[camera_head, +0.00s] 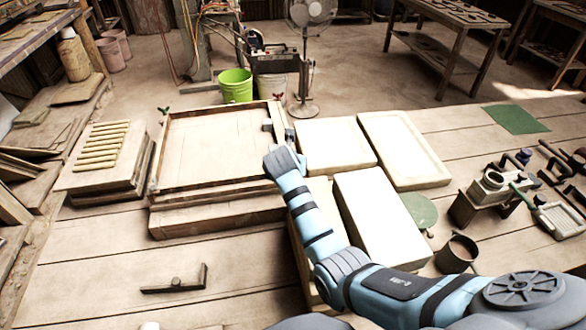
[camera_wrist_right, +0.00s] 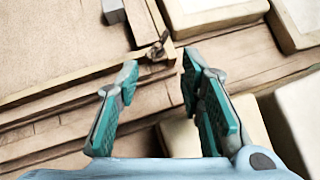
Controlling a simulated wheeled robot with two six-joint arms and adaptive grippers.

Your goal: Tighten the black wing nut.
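In the right wrist view a small dark wing nut (camera_wrist_right: 159,47) sits at the corner of a wooden frame, just beyond my fingertips. Its colour is hard to tell there. My right gripper (camera_wrist_right: 158,76) is open, with its two teal-padded fingers apart and nothing between them. In the head view my right gripper (camera_head: 279,133) is over the right side of the wooden frame (camera_head: 219,109), and it hides most of that corner. A red wing nut (camera_head: 277,97) stands at the frame's far right corner and a green one (camera_head: 163,111) at its far left. My left gripper is not in view.
Pale slabs (camera_head: 335,143) lie right of the frame, close to my right arm. A stack with wooden strips (camera_head: 101,146) stands left. A dark bracket-like piece (camera_head: 175,281) lies in front. A mug (camera_head: 456,254) and tools are at right. The front left bench is mostly clear.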

